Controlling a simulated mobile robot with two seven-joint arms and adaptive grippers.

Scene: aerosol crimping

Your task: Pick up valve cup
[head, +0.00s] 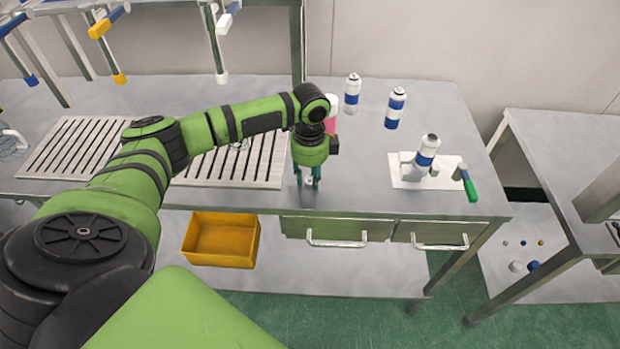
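My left gripper (308,185) points straight down over the front part of the metal bench, just right of the slatted rack (262,165). I cannot make out a valve cup for certain; small pale items (240,146) on the rack beside my arm are too small to identify. Any part between or behind the fingers is hard to see. My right gripper is not in view.
Two blue-and-white cans (352,92) (395,108) stand at the back. A white-based fixture (408,184) holds a can (428,150) and has a green handle (470,187). A pink-and-white item (331,122) is partly hidden behind my gripper. A yellow bin (222,258) sits below.

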